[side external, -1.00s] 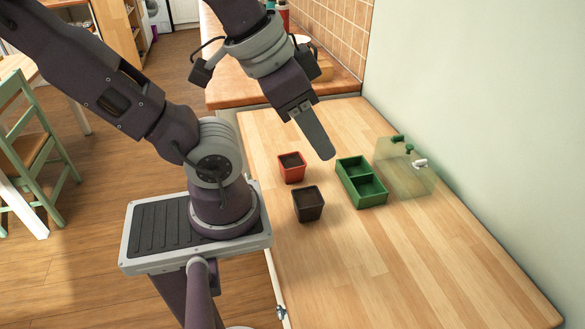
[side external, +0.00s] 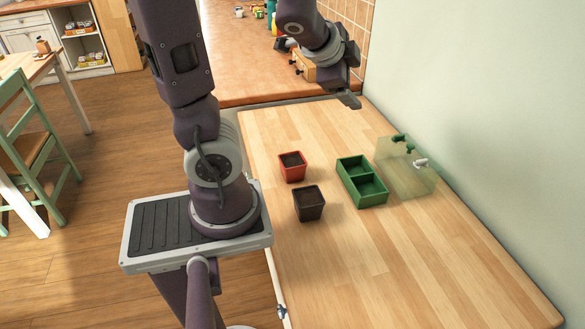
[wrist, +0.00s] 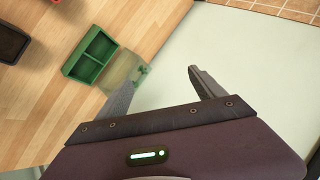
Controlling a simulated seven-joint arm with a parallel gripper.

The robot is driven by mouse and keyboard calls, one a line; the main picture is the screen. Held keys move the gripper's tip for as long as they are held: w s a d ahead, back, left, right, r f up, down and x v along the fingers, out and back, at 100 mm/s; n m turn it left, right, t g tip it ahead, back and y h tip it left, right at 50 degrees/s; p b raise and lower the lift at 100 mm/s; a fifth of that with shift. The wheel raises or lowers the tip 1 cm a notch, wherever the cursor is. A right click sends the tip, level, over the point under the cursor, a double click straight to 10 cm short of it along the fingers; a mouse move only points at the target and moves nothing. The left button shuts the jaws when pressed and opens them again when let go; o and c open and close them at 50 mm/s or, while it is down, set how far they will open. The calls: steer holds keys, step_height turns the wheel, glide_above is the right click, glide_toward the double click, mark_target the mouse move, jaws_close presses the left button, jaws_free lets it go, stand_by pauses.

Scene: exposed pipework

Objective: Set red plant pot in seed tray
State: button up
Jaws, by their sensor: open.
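The red plant pot (side external: 292,167), filled with dark soil, stands upright on the wooden table. Only a sliver of it shows at the top edge of the wrist view (wrist: 56,1). The green seed tray (side external: 361,182) has two compartments, both empty, and lies to the right of the pot; it also shows in the wrist view (wrist: 91,55). My gripper (side external: 352,101) is high over the far end of the table, away from pot and tray. In the wrist view its two fingers (wrist: 160,84) are spread with nothing between them.
A dark pot with soil (side external: 308,203) stands just in front of the red pot. A clear panel with green and white fittings (side external: 407,168) stands right of the tray by the wall (side external: 470,110). The near part of the table (side external: 400,265) is clear.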

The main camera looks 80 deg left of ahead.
step_height(320, 180, down, 4)
steer(key=w+a+f+m+h, duration=0.1)
steer(key=a+m, duration=0.2)
steer(key=m, duration=0.1)
steer(key=m+g+h, duration=0.4)
steer(key=m+g, duration=0.4)
glide_above(293, 162)
steer(key=f, duration=0.9)
steer(key=shift+s+d+f, duration=0.15)
steer(key=shift+s, duration=0.05)
steer(key=f, duration=0.6)
steer(key=shift+w+a+f, duration=0.1)
steer(key=shift+a+f, duration=0.1)
steer(key=shift+f, duration=0.1)
steer(key=c, duration=1.5)
